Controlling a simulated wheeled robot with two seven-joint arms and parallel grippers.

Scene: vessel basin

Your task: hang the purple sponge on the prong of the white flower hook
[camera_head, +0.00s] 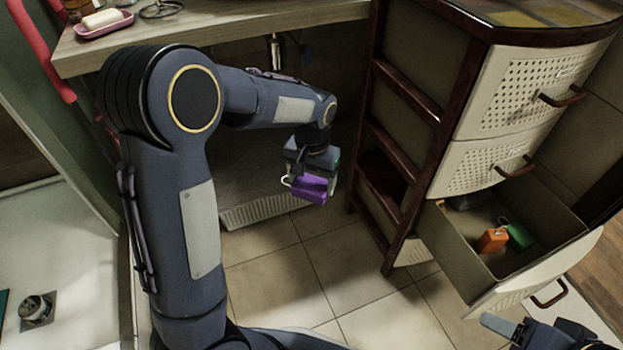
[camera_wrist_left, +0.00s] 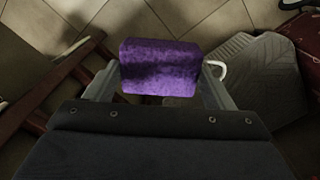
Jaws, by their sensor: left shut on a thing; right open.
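The purple sponge (camera_head: 309,190) is held in my left gripper (camera_head: 314,174), below the counter and above the tiled floor. In the left wrist view the sponge (camera_wrist_left: 160,66) lies across between the two fingers of my left gripper (camera_wrist_left: 158,88), with a white loop (camera_wrist_left: 216,69) at its right end. My right gripper (camera_head: 512,331) is only partly in view at the bottom right, near the open drawer, and holds nothing that I can see. I cannot make out the white flower hook in either view.
A drawer cabinet (camera_head: 437,100) stands at the right. Its open drawer (camera_head: 450,250) holds an orange sponge (camera_head: 492,240) and a green sponge (camera_head: 520,236). A wooden counter (camera_head: 240,20) carries a pink soap dish (camera_head: 104,27). The floor (camera_head: 335,275) in front is clear.

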